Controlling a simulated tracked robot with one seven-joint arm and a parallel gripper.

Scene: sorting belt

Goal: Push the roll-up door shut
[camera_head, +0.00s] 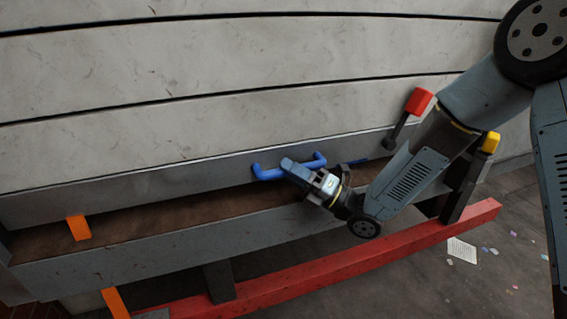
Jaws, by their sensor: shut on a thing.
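The roll-up door (200,115) has wide pale slats and fills the upper part of the view. A grey metal bar (130,188) runs along its lower edge. A blue handle (268,173) is fixed to this bar. My gripper (288,165) is shut on the blue handle near its middle, and its fingers hide part of it. Below the bar is a brown strip (170,213), with a grey beam (160,253) in front of it. The bar appears to stand a little above the brown strip, but the exact gap is hard to tell.
A long red rail (330,272) runs low in front. Orange markers (79,228) show at the left. A red-topped post (419,101) and a yellow-topped post (490,143) stand at the right near my arm. Paper scraps (462,249) lie on the floor.

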